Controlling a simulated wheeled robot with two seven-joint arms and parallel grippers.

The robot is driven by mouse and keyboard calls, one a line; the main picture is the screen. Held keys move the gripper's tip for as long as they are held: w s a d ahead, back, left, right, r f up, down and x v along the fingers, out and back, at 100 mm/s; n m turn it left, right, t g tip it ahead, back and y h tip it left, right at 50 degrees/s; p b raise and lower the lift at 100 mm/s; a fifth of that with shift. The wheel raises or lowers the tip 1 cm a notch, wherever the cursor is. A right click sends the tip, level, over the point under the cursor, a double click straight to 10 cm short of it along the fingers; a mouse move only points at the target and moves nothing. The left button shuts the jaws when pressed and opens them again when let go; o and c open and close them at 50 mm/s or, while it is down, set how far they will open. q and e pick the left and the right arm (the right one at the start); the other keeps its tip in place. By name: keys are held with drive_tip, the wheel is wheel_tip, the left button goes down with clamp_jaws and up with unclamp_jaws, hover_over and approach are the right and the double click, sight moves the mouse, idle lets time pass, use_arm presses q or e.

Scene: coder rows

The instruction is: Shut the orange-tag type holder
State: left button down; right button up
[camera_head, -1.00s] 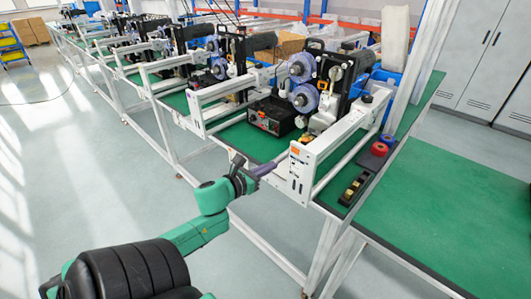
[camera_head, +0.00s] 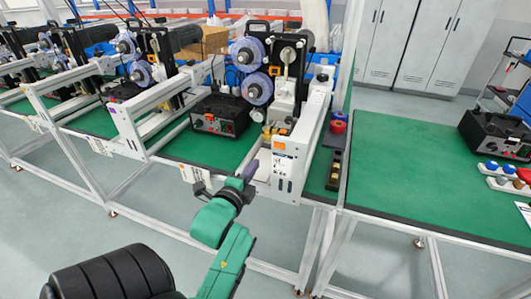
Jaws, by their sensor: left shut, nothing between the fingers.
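An orange tag (camera_head: 279,146) sits on the upper front plate of the white coder frame (camera_head: 287,178) in the middle of the view. A small brass-coloured part (camera_head: 268,132) shows just above and left of the tag; I cannot tell whether it is the type holder or whether the holder is open. My right gripper is not in view.
A black control box (camera_head: 221,115) and large purple-rimmed reels (camera_head: 257,89) stand behind the gripper. A red roll (camera_head: 338,127) and a black tray with brass pieces (camera_head: 335,168) lie right of the frame. The green bench (camera_head: 420,165) further right is mostly clear.

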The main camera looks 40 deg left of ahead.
sight(269, 146)
use_arm(q)
drive_tip(key=x, duration=0.4)
drive_tip(key=shift+d+r, duration=0.15)
drive_tip(key=shift+r, duration=0.1)
drive_tip(key=p+x, duration=0.1)
drive_tip(key=x, duration=0.3)
drive_tip(key=shift+a+f, duration=0.2)
drive_tip(key=shift+a, duration=0.05)
drive_tip(key=shift+w, duration=0.25)
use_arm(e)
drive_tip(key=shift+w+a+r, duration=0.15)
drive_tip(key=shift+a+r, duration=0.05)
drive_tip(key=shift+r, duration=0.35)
use_arm(q)
drive_tip(key=x, duration=0.3)
drive_tip(key=shift+w+a+r, duration=0.1)
drive_tip(key=shift+w+r, duration=0.1)
drive_tip(key=shift+w, duration=0.05)
drive_tip(key=shift+w+a+f, duration=0.1)
drive_tip(key=shift+w, duration=0.15)
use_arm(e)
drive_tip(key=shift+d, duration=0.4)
use_arm(q)
drive_tip(key=shift+s, duration=0.1)
